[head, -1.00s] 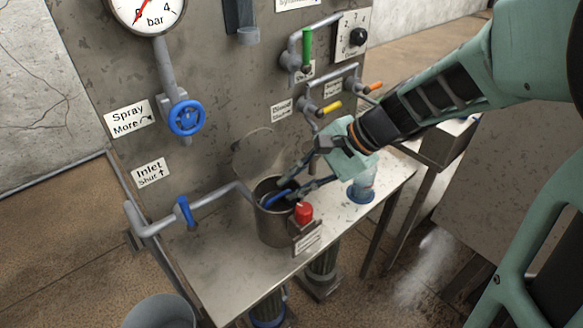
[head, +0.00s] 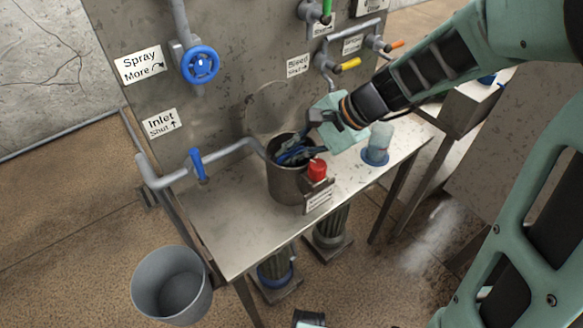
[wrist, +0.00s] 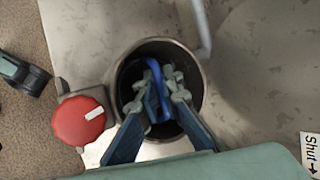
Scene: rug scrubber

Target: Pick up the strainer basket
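The strainer basket shows only as a blue loop handle (wrist: 154,82) inside a round metal pot (head: 285,186) on the bench; the basket body is hidden in the dark interior. The pot's lid (head: 268,101) stands open behind it. My gripper (wrist: 158,92) reaches into the pot's mouth from above, its fingers on either side of the blue handle with a narrow gap between the tips. I cannot tell whether both fingers press on the handle. In the head view my gripper (head: 291,153) hides part of the pot's mouth.
A red knob (head: 317,169) sits at the pot's front side. A blue-handled inlet pipe (head: 228,150) runs into the pot from the left. A clear cup with a blue base (head: 376,148) stands to the right. A grey bucket (head: 171,286) stands on the floor. The bench's left part is bare.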

